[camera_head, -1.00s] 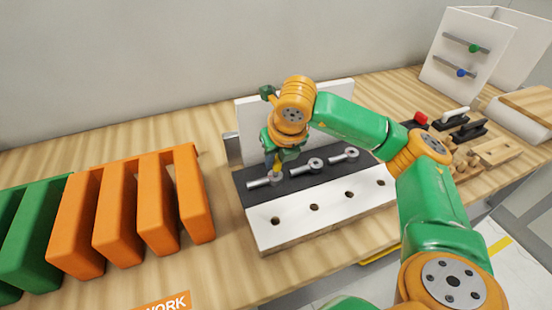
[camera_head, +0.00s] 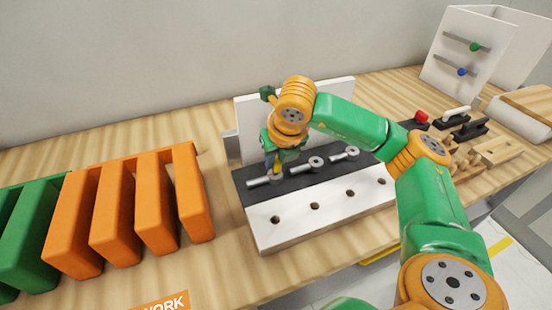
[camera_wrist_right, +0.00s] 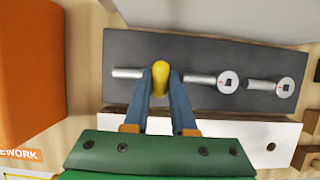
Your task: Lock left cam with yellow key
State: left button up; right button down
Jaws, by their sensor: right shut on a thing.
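The yellow key (camera_wrist_right: 161,75) is held between the two blue-grey fingers of my right gripper (camera_wrist_right: 160,92). In the head view the right gripper (camera_head: 277,164) is over the left end of the dark strip, and a bit of the yellow key shows at the left cam. The left cam (camera_head: 260,182) is a silver piece with a bar pointing left; in the wrist view its bar (camera_wrist_right: 127,73) shows left of the key. The key covers the cam's round head, so I cannot tell how deep it sits. My left gripper is out of view.
The middle cam (camera_head: 305,168) and right cam (camera_head: 344,155) lie on the same dark strip, close to the right. A white board with holes (camera_head: 290,225) is in front, a white panel (camera_head: 247,125) behind. An orange rack (camera_head: 110,220) stands left, with bare table between.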

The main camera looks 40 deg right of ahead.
jog(key=shift+f+b, duration=0.45)
dwell(0.4)
jog(key=shift+a+m+h, duration=0.1)
jog(key=shift+m+h, duration=0.2)
jog(key=shift+m, duration=0.7)
jog(key=m+g+h, duration=0.1)
jog(key=m, duration=0.2)
jog(key=shift+a+r+m+g+h+p, duration=0.1)
jog(key=shift+m+g+h+p, duration=0.3)
jog(key=shift+m, duration=0.8)
jog(key=shift+m+p, duration=0.75)
jog(key=shift+m, duration=0.35)
